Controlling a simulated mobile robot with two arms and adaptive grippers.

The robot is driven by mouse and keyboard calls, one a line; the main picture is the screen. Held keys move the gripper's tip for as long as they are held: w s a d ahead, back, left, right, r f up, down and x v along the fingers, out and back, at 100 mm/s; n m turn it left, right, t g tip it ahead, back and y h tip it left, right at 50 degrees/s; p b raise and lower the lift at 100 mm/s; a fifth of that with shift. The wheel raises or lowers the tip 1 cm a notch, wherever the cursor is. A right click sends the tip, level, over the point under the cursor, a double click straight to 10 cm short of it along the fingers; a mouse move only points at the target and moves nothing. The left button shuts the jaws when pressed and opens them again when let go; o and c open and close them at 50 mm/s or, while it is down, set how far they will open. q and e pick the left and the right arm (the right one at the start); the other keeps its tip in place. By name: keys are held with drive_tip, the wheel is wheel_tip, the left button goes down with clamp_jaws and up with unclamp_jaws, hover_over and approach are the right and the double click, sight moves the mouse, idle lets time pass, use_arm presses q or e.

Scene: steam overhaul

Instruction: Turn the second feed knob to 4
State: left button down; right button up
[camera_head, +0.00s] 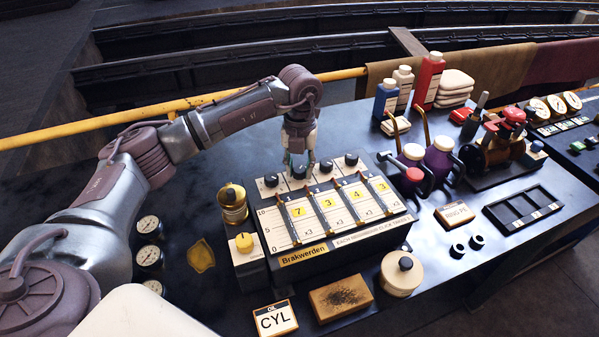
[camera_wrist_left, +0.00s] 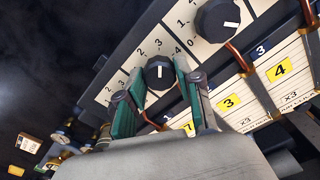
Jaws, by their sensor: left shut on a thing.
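The feed box (camera_head: 330,259), labelled Brakwerden, stands on the dark bench with a row of black knobs along its back edge. My left gripper (camera_head: 299,168) reaches down over the second knob from the left. In the left wrist view, its green fingers (camera_wrist_left: 158,85) are shut on the second feed knob (camera_wrist_left: 159,73), one on each side. The knob's white line stands nearly upright in that view, roughly toward the 3 on its dial; its exact reading is hard to tell. The third knob (camera_wrist_left: 216,20) is just beyond, untouched. My right gripper is not in view.
A brass-coloured can (camera_head: 232,205) and a yellow knob box (camera_head: 246,246) stand left of the feed box. Purple-bodied containers (camera_head: 440,157) stand to its right. Bottles (camera_head: 386,98) stand behind. A lidded pot (camera_head: 401,274) is in front. The bench behind the left arm's gripper is fairly clear.

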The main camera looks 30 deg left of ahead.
use_arm(q)
drive_tip(key=m+b, duration=0.2)
drive_tip(key=m, duration=0.2)
drive_tip(key=shift+m, duration=0.3)
drive_tip(key=m+b, duration=0.2)
drive_tip(key=m, duration=0.1)
drive_tip(key=shift+m, duration=0.4)
drive_tip(key=shift+r+m, duration=0.1)
drive_tip(key=shift+m, duration=0.3)
drive_tip(key=c, duration=0.8)
unclamp_jaws()
drive_tip(key=shift+o, duration=0.2)
